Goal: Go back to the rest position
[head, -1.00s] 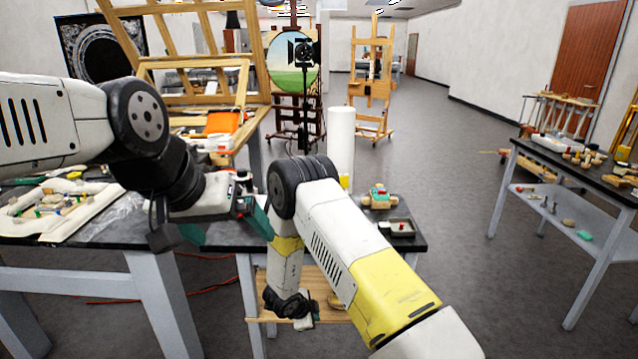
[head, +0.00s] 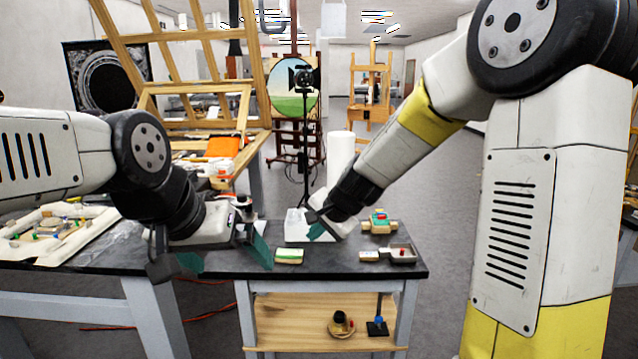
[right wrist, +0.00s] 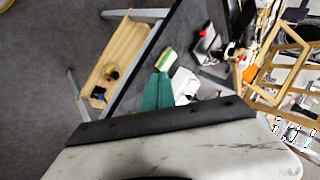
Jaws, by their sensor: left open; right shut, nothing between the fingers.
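My left gripper (head: 226,258) is over the left part of the small dark-topped table (head: 340,262) in the head view. Its green fingers are spread apart with nothing between them. My right gripper (head: 314,229) is above the same table, in front of a white roll. Its green fingers are shut and empty; they also show in the right wrist view (right wrist: 158,92). My right arm is raised and bent at the right side of the head view. It hides much of the room behind it.
A green and cream block (head: 289,256), a small tray (head: 402,255) and a small wooden piece with a red top (head: 379,222) lie on the table. A white roll (head: 341,160) stands behind. The lower wooden shelf (head: 290,318) holds small items. Floor right of the table is clear.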

